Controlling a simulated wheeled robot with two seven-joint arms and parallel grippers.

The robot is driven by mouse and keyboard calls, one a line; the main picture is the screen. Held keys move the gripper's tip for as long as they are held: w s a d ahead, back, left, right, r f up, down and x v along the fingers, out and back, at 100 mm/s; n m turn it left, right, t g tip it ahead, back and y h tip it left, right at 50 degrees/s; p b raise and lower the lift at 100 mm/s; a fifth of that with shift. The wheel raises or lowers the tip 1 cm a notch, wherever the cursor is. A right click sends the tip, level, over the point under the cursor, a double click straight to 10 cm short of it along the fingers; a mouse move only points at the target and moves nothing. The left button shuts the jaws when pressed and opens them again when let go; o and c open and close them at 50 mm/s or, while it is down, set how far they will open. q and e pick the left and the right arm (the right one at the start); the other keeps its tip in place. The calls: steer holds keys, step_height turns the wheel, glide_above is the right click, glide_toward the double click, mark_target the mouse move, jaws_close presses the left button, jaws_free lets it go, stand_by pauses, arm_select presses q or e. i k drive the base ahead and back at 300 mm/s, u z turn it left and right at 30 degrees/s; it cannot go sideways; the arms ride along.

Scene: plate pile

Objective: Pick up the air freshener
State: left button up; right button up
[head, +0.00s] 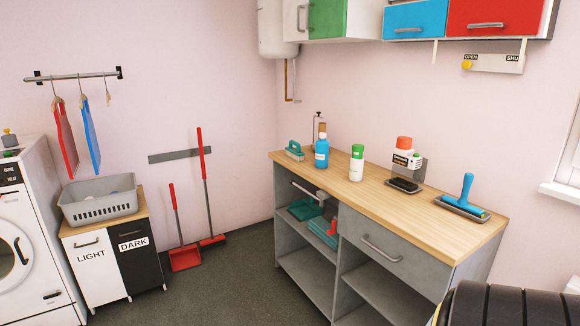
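A white can with a green cap (357,163) stands upright on the wooden counter top (380,188). It looks like the air freshener, but I cannot read its label. A blue bottle with a brown top (321,150) stands to its left. A white item with an orange-red top (404,153) stands to its right by the back wall. Nothing touches the can. Neither of my grippers shows in the head view.
Wall cabinets (415,20) hang above. Open floor (230,285) lies left of the counter. A black ribbed shape fills the bottom right.

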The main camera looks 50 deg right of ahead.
mark_target(356, 168)
steer(key=u, duration=0.1)
steer(key=i, duration=0.8)
steer(key=z, duration=1.1)
steer(key=i, duration=1.15)
steer(key=z, duration=2.15)
steer(key=i, duration=1.15)
steer(key=u, duration=0.95)
